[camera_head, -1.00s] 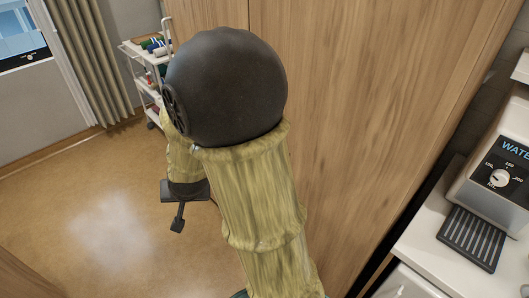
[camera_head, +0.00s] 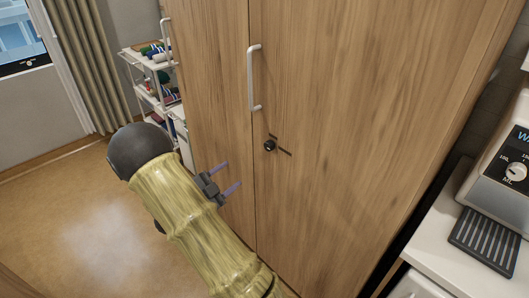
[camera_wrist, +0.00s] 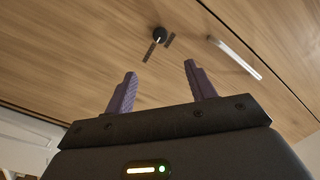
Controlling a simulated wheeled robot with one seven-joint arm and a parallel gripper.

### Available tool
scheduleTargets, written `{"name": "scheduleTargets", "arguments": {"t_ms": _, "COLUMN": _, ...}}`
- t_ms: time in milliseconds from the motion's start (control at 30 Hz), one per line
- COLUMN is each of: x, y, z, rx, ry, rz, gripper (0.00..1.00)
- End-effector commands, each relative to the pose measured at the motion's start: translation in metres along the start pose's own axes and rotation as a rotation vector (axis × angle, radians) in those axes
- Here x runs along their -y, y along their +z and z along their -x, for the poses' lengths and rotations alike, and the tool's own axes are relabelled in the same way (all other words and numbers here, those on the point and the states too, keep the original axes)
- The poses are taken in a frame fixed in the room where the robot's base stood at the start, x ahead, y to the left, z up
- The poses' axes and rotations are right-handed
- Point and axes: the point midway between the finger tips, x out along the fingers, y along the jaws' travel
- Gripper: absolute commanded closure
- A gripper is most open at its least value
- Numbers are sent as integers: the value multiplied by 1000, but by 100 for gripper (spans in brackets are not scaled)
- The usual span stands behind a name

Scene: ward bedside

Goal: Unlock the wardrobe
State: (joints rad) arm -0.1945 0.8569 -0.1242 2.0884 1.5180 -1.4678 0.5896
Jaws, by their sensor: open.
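The wooden wardrobe (camera_head: 345,120) stands in front of me with its doors shut. A black round lock knob (camera_head: 270,145) sits on the right door, below the white bar handle (camera_head: 254,78); a dark slot-like mark runs beside it. In the wrist view the knob (camera_wrist: 158,33) is beyond my fingers, with dark bars by it, and the handle (camera_wrist: 235,58) is to its right. My gripper (camera_head: 232,177) is open and empty, its two purple fingers pointing at the wardrobe, lower left of the knob and apart from it. My gripper (camera_wrist: 158,82) also shows open in the wrist view.
A white counter (camera_head: 437,220) with a water dispenser (camera_head: 508,165) and its drip grille stands at the right, close to the wardrobe. A white trolley (camera_head: 150,80) with supplies stands behind left. The floor (camera_head: 75,200) at the left is clear.

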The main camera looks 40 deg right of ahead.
Motion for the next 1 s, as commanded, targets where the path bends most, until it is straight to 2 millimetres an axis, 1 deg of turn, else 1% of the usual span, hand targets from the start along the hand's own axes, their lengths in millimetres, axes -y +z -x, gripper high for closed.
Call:
{"name": "scheduleTargets", "arguments": {"t_ms": 267, "x": 1, "y": 0, "z": -2, "rx": 3, "ry": 0, "rz": 1, "gripper": 45}}
{"name": "scheduleTargets", "arguments": {"t_ms": 433, "x": 1, "y": -1, "z": -14, "rx": 1, "ry": 1, "rz": 0, "gripper": 45}}
{"name": "scheduleTargets", "arguments": {"t_ms": 567, "x": 1, "y": -2, "z": -33, "rx": 1, "ry": 2, "rz": 1, "gripper": 45}}
{"name": "scheduleTargets", "arguments": {"t_ms": 1000, "x": 2, "y": -2, "z": -111, "rx": 1, "ry": 2, "rz": 1, "gripper": 45}}
